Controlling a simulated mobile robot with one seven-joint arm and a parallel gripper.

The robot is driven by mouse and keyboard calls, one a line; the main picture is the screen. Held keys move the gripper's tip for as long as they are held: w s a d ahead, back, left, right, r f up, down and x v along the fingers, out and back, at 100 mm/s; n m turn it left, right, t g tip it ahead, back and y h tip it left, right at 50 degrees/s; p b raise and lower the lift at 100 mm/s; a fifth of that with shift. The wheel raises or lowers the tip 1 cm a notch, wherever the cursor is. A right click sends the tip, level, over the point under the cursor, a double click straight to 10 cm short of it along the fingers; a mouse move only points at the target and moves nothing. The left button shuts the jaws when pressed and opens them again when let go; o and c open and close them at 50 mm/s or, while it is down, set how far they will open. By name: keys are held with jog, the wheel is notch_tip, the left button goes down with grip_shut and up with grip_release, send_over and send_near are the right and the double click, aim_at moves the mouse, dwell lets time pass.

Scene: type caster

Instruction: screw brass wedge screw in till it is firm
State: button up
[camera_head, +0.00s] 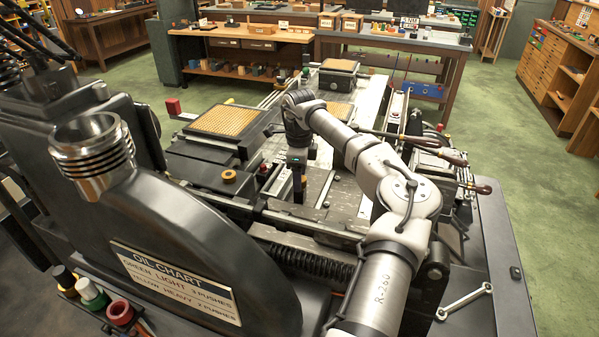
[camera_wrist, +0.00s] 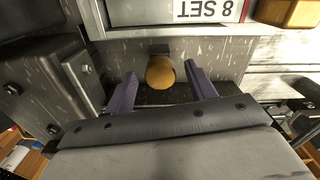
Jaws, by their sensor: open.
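In the wrist view, a round brass-coloured knob (camera_wrist: 160,73), which looks like the wedge screw, sits at the front of a dark bracket below a steel block. My gripper (camera_wrist: 160,69) is open, with one purple finger on each side of the knob. Gaps show between the knob and both fingers. I cannot tell how far the screw is in. In the head view, my gripper (camera_head: 299,190) points down over the machine's metal bed, and I cannot make out the screw clearly there.
A steel block with an upside-down "8 SET" label (camera_wrist: 205,10) is just beyond the knob. A dark bolted housing (camera_wrist: 45,70) stands close on the left. A brass-coloured block (camera_wrist: 290,12) is at the upper right. A matrix-like gridded tray (camera_head: 225,120) lies left of my arm.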

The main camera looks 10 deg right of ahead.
jog(key=c, duration=1)
jog(key=shift+o, duration=0.2)
jog(key=shift+m, duration=0.4)
